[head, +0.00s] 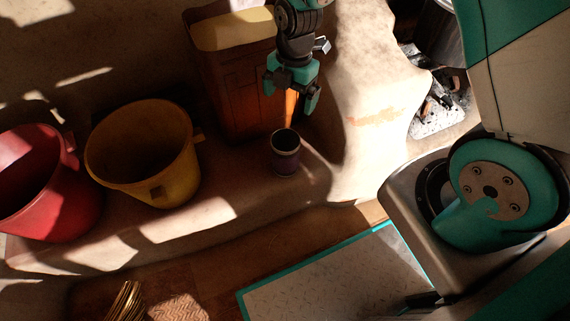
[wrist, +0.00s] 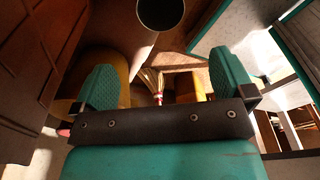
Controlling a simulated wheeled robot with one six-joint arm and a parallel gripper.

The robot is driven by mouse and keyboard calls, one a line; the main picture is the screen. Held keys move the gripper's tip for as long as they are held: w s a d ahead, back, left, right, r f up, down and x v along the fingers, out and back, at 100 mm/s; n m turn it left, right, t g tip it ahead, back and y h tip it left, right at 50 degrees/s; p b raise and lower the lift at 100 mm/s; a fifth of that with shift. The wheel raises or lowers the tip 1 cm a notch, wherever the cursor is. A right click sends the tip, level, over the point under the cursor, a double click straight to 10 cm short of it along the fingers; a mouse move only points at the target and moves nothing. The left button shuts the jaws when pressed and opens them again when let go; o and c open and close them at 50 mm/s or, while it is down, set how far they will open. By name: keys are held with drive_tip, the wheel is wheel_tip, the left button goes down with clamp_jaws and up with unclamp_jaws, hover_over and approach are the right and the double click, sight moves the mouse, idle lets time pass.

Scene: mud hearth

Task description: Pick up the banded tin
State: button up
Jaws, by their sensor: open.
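The banded tin (head: 286,157) stands upright on the mud ledge, a dark purplish cup with a pale rim and an open dark mouth. It is in front of the wooden box. My gripper (head: 290,96) is above and behind it in the head view, open and empty, with its teal fingers apart. In the wrist view the round dark tin (wrist: 160,13) shows at the top edge, partly cut off, beyond the fingers of my gripper (wrist: 167,82). It is not between the fingers.
A brown wooden box (head: 225,85) stands close behind the tin and beside my gripper. A yellow bucket (head: 176,178) and a red bucket (head: 62,205) stand to the left. The pale mud hearth wall (head: 365,75) rises on the right. Bare ledge lies between bucket and tin.

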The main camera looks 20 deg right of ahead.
drive_tip(key=b, duration=0.5)
approach(286, 132)
drive_tip(key=s+f, duration=0.1)
drive_tip(key=f, duration=0.1)
drive_tip(key=s+a+f, duration=0.1)
drive_tip(key=f, duration=0.1)
drive_tip(key=s+a+f, duration=0.1)
drive_tip(key=f, duration=0.1)
drive_tip(key=shift+s+a, duration=0.1)
drive_tip(key=shift+s, duration=0.15)
drive_tip(key=f+b, duration=0.2)
drive_tip(key=f, duration=0.1)
drive_tip(key=f+b, duration=0.1)
drive_tip(key=f, duration=0.1)
drive_tip(key=shift+s+a+f, duration=0.2)
drive_tip(key=shift+a, duration=0.05)
drive_tip(key=shift+r, duration=0.1)
drive_tip(key=c, duration=0.9)
